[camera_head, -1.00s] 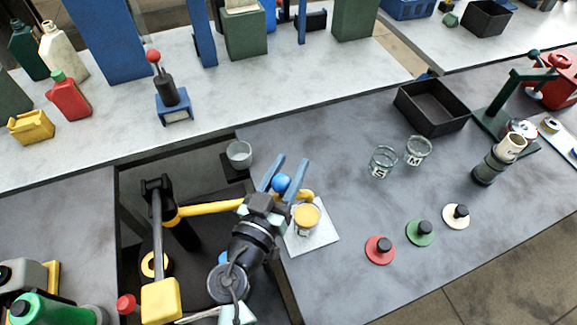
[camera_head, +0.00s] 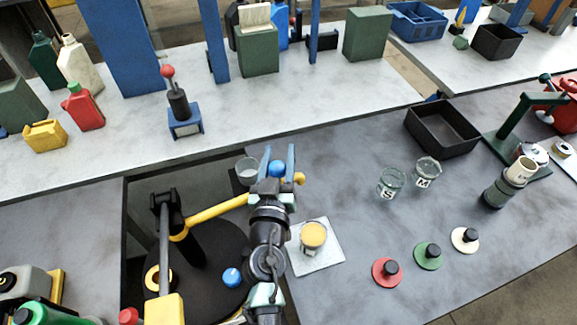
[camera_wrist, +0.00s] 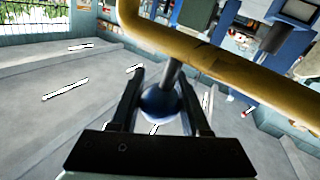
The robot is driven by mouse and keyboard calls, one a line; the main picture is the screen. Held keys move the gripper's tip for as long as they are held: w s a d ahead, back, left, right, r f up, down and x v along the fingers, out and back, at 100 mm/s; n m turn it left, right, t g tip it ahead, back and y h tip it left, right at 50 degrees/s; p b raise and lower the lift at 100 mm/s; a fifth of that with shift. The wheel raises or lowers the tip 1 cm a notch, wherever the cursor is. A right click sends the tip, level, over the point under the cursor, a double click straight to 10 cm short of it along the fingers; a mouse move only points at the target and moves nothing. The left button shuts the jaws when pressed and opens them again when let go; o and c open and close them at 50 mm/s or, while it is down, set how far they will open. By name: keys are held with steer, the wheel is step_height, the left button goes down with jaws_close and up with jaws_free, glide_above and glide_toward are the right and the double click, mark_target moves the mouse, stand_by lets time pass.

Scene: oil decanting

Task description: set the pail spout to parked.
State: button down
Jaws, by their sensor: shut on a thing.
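The yellow spout (camera_head: 218,210) is a pipe running from a black upright post (camera_head: 190,248) toward the back right, ending near the back edge of the grey table. A blue ball knob (camera_head: 277,169) stands on a stem at its outer end. My gripper (camera_head: 278,157) is shut on this knob, one finger on each side. In the wrist view the ball (camera_wrist: 160,104) sits between the two dark fingers, and the yellow pipe (camera_wrist: 220,62) crosses beyond it. The spout's end lies behind the cup of yellow liquid (camera_head: 313,236), not over it. No parked mark is readable.
The cup stands on a white plate (camera_head: 328,258). An empty glass (camera_head: 247,170) stands close left of my gripper. Two labelled glasses (camera_head: 391,182), a black tray (camera_head: 441,128) and red, green and cream knobbed discs (camera_head: 428,257) are to the right. A black round surface (camera_head: 215,285) lies below the pipe.

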steer(key=w+a+n+g+y+p, duration=0.2)
steer(key=w+a+n+y+p, duration=0.3)
steer(key=w+a+n+y, duration=0.2)
steer(key=w+a+y, duration=0.2)
steer(key=a+y, duration=0.1)
steer(key=a, duration=0.1)
steer(key=shift+a+y, duration=0.25)
steer(key=shift+y, duration=0.15)
stand_by(0.7)
steer(key=shift+r, duration=0.1)
steer(key=c, duration=0.7)
jaws_free()
steer(key=shift+a, duration=0.1)
steer(key=shift+c, duration=0.2)
steer(key=o, duration=0.4)
steer(key=shift+c, duration=0.2)
